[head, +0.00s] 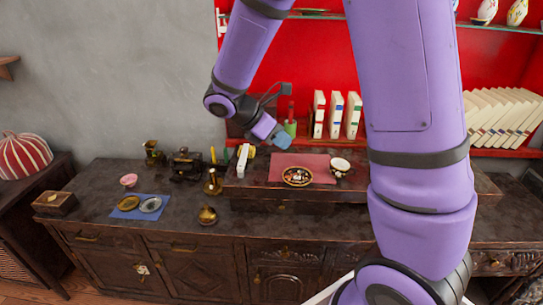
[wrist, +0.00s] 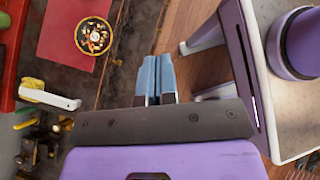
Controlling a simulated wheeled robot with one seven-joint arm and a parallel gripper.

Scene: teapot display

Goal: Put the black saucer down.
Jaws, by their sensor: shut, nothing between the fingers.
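My gripper (head: 279,138) hangs above the front of the counter, near the red mat (head: 313,161). In the wrist view its blue fingers (wrist: 156,62) are together with nothing between them. Two small saucers, one brownish gold (head: 128,203) and one grey (head: 150,204), lie side by side on a blue mat (head: 120,214) at the left. I cannot tell which dish is the black saucer.
A white cup (head: 340,165) stands right of the dish. A white bar (head: 242,160), a brass pot (head: 207,215), a pink bowl (head: 129,180) and a wooden box (head: 55,202) are on the counter. Books (head: 336,114) stand behind. Bare counter lies between the blue mat and brass pot.

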